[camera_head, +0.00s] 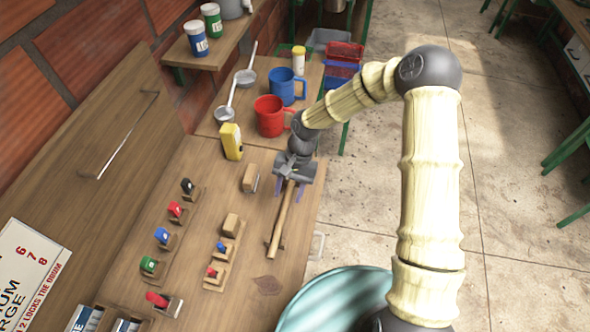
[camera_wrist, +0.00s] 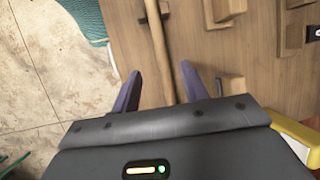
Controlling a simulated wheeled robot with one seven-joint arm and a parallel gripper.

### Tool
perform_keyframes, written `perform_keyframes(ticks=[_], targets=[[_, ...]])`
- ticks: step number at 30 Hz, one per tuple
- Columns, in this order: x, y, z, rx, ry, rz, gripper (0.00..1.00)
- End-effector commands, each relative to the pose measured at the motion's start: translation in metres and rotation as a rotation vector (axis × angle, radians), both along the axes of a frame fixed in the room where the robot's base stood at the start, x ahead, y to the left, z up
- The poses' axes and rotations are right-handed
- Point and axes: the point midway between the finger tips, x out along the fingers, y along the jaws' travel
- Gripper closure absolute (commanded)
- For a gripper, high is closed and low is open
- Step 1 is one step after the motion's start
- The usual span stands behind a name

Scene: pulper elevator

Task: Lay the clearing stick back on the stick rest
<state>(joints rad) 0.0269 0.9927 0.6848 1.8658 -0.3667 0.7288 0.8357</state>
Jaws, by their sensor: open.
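The clearing stick (camera_head: 285,218) is a light wooden rod lying lengthwise near the right edge of the wooden bench. Its near end is by a small low wooden piece (camera_head: 268,242), possibly part of the stick rest; I cannot tell how they touch. My gripper (camera_head: 289,191) is over the stick's far part, pointing down, with its purple fingers apart on either side of it. In the wrist view the stick (camera_wrist: 159,45) runs between the open fingers (camera_wrist: 160,85), with a gap visible on each side. The stick's far end is hidden under my gripper.
Left of the stick are wooden blocks (camera_head: 231,224) and a row of coloured switches (camera_head: 163,237). A yellow device (camera_head: 231,141), a red mug (camera_head: 270,116) and a blue mug (camera_head: 286,85) stand beyond. A teal round tub (camera_head: 335,300) is at the near right, off the bench.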

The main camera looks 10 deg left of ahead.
Motion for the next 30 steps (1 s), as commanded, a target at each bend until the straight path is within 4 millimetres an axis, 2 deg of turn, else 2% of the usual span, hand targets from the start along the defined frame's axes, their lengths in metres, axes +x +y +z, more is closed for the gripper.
perform_keyframes(ticks=[6,12,17,30], targets=[[0.018,-0.007,0.039,0.001,-0.006,-0.003,0.56],[0.028,-0.012,0.066,0.0,-0.002,-0.002,0.56],[0.03,-0.013,0.073,0.0,0.0,-0.001,0.56],[0.029,-0.013,0.073,0.0,0.0,-0.001,0.56]])
